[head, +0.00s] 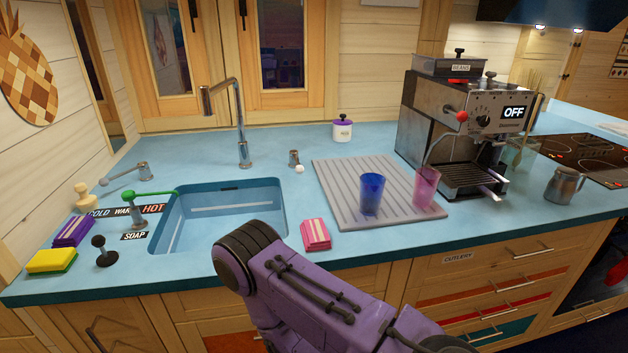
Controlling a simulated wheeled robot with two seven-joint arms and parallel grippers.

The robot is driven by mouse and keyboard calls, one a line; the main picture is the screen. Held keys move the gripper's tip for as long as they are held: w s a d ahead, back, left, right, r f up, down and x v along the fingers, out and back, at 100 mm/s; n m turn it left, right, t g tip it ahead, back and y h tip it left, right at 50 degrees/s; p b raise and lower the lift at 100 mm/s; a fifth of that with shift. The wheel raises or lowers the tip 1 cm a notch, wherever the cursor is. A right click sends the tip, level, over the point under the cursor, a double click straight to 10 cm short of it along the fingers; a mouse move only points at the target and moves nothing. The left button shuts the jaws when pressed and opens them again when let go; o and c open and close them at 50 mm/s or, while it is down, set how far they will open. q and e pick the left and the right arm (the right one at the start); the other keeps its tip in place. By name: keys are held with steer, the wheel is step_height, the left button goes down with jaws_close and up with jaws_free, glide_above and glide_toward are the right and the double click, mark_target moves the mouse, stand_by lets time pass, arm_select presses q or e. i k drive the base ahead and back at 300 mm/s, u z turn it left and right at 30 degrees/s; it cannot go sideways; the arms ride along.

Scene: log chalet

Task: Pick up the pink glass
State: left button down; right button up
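The pink glass (427,188) stands upright on the right part of a grey ribbed drying mat (345,180), close to the coffee machine. A blue glass (372,195) stands upright on the same mat, a little to its left, with a gap between them. One of my purple arm links reaches in from the bottom right, in front of the counter, and ends in a black joint left of the mat. Neither of my grippers shows in the head view.
The coffee machine (455,130) stands right behind the pink glass, with a steel jug (564,186) farther right. A pink sponge (316,234) lies near the front edge, left of the mat. The sink (222,215) and tall faucet (241,120) are left. The mat's left part is clear.

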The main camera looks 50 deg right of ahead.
mark_target(427, 179)
steer(key=u, duration=1.4)
steer(key=k, duration=1.95)
steer(key=z, duration=1.2)
